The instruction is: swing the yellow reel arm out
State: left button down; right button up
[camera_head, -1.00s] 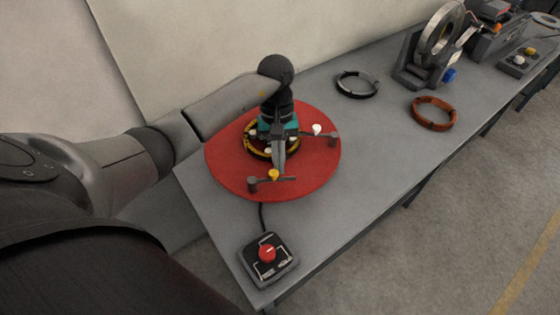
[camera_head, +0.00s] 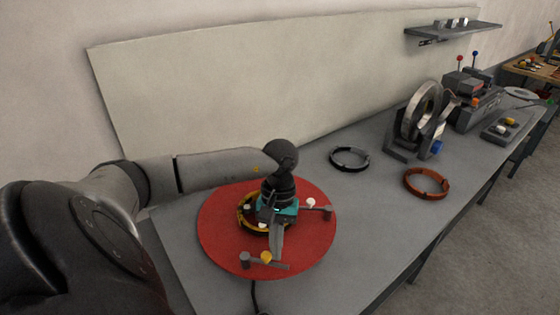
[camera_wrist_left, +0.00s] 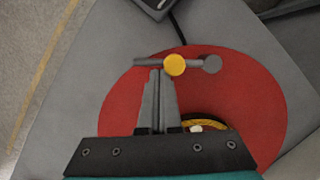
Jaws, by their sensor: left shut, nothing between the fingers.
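The yellow reel arm (camera_head: 266,258) is a short grey bar with a yellow knob, on a grey post near the front edge of a red disc (camera_head: 310,237). In the left wrist view the knob (camera_wrist_left: 174,65) sits on the bar, with the round post top to its right. My left gripper (camera_head: 277,255) is shut and empty, pointing down over the disc. Its fingertips (camera_wrist_left: 160,72) lie at the bar, just left of the knob; I cannot tell whether they touch. A second arm with a white knob (camera_head: 311,203) is at the disc's right. My right gripper is not in view.
A yellow-black ring (camera_head: 246,219) lies on the disc, partly hidden by my gripper. A black ring (camera_head: 349,158) and a copper coil (camera_head: 425,182) lie on the grey bench (camera_head: 365,215). A grey stand with a metal ring (camera_head: 420,110) is farther right. Bench between is clear.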

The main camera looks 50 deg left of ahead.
pick_arm(q)
jog(key=shift+r, duration=0.1)
jog(key=v, duration=1.5)
